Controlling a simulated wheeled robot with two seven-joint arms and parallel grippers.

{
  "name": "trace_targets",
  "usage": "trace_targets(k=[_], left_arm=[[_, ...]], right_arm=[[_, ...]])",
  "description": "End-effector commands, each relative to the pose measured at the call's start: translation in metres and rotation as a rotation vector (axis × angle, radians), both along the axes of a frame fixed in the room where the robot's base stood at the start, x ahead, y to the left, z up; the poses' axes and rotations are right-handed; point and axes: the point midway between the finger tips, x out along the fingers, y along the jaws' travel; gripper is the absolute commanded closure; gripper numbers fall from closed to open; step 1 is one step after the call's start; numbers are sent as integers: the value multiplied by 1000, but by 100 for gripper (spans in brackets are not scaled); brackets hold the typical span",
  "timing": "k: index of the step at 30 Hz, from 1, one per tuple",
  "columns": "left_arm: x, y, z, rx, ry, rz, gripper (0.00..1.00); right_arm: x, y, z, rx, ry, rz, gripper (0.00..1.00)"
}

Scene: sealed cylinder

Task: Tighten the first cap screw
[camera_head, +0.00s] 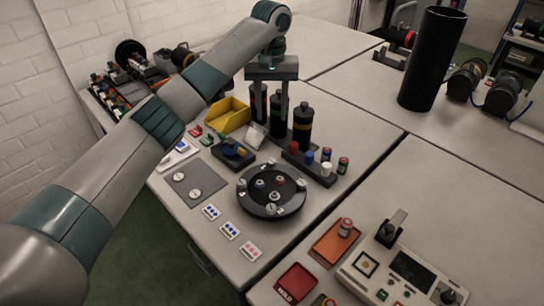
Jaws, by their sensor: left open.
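A round dark fixture (272,208) stands on the near table, with small numbered tags around its rim. Several small screw-like heads, some silver and one red, sit on its top; which is the first cap screw I cannot tell. My left gripper (274,110) points down behind the fixture, fingers apart. My right gripper is not in view.
A tall black cylinder (432,60) stands behind. A control box (402,272) is at front right.

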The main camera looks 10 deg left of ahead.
Motion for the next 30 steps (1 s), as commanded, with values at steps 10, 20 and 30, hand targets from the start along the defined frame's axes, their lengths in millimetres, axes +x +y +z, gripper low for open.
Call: trace_targets(k=[10, 20, 30], left_arm=[[-1, -1, -22, 0, 2, -1, 60], [-1, 0, -72, 1, 3, 1, 60], [-1, 0, -134, 1, 3, 0, 60]], right_arm=[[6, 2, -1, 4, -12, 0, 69], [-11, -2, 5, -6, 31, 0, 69], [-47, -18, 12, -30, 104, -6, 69]])
